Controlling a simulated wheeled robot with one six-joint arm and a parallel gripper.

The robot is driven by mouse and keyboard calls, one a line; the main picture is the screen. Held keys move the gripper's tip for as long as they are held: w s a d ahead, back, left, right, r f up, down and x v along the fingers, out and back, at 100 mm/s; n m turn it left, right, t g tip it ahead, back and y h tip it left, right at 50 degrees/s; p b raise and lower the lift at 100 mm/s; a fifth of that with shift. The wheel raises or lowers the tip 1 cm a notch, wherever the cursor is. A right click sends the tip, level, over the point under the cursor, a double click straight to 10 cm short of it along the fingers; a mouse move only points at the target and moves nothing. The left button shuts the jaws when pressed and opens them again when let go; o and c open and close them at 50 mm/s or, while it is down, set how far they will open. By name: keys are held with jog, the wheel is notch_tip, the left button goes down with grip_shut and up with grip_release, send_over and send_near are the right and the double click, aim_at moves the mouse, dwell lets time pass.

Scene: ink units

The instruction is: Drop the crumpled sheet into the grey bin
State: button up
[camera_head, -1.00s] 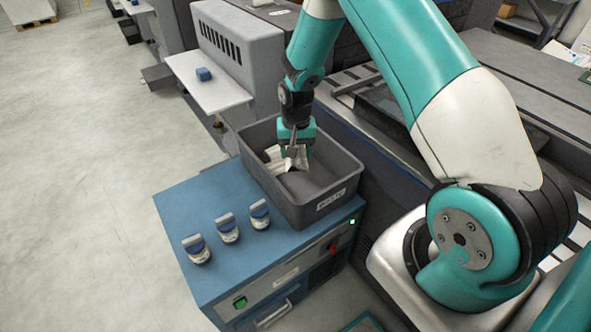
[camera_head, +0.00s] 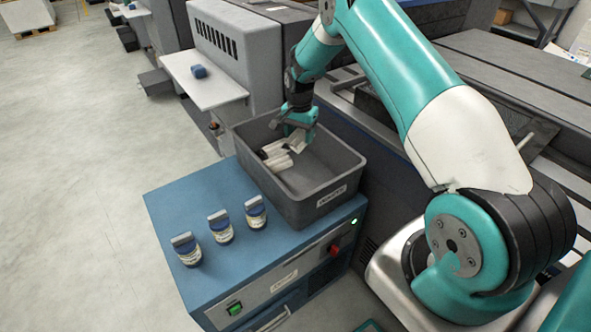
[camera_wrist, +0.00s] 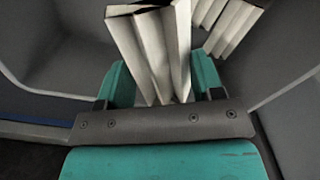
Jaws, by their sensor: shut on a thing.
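The grey bin (camera_head: 335,208) stands on the blue cabinet and carries a label on its front wall. My gripper (camera_head: 296,128) is over the back part of the bin. It is shut on a pleated, off-white crumpled sheet (camera_wrist: 150,50), which also shows just below the jaws in the head view (camera_head: 298,143). Other pale folded paper (camera_head: 276,157) lies in the bin, left of and below my gripper. It shows at the upper right of the wrist view (camera_wrist: 232,22). My jaws hide part of the held sheet in the head view.
Three small dark-capped jars (camera_head: 221,226) stand in a row on the blue cabinet top (camera_head: 178,200), left of the bin. A white shelf (camera_head: 205,85) with a small blue block (camera_head: 199,71) juts out behind. Grey machinery lies right of the bin.

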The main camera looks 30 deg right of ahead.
jog(key=shift+f, duration=0.35)
jog(key=o, duration=1)
notch_tip(320, 180, up, 18)
jog(key=shift+f+b, duration=0.25)
jog(key=shift+b, duration=0.2)
